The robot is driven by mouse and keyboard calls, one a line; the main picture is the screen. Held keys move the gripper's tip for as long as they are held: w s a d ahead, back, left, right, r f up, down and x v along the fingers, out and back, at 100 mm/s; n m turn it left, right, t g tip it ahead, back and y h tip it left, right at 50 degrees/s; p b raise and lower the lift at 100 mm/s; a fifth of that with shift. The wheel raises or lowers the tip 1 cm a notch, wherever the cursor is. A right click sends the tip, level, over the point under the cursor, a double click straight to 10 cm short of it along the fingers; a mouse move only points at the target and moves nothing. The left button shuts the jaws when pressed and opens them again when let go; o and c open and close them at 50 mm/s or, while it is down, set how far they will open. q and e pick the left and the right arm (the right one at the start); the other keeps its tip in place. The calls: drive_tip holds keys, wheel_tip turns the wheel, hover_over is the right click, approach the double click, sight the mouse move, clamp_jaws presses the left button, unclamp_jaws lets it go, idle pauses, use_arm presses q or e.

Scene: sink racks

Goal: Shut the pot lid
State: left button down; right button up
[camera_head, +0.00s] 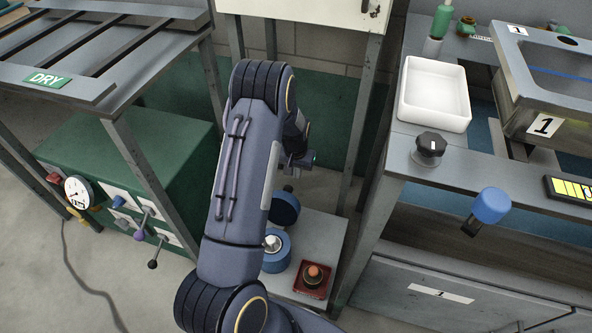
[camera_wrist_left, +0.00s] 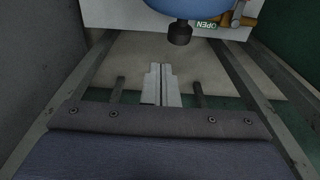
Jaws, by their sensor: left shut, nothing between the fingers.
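The blue pot (camera_head: 276,251) stands on a low grey shelf, partly hidden by my left arm. Its round dark blue lid (camera_head: 286,208) is raised, tilted up behind the pot. My left gripper (camera_head: 302,160) is mostly hidden behind its own arm, beyond and above the lid. In the left wrist view the gripper's fingers (camera_wrist_left: 161,84) are together and empty. A blue rounded surface (camera_wrist_left: 186,5) with a black knob (camera_wrist_left: 180,33), apparently the lid, shows ahead, apart from the fingertips. My right gripper is out of view.
A red box with an orange button (camera_head: 313,273) sits beside the pot on the shelf (camera_head: 322,235). Frame legs (camera_head: 362,105) stand behind. A green cabinet (camera_head: 170,150) is on the left; the sink counter (camera_head: 410,158) is on the right.

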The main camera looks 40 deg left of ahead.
sight(284, 203)
use_arm(q)
drive_tip(key=shift+s+d+f+b, duration=0.3)
drive_tip(key=shift+s+f+b, duration=0.15)
drive_tip(key=shift+s+f, duration=0.5)
drive_tip(key=shift+s+d+f+b, duration=0.25)
drive_tip(key=shift+s+f+b, duration=0.2)
drive_tip(key=shift+s+f, duration=0.45)
drive_tip(key=shift+w, duration=0.1)
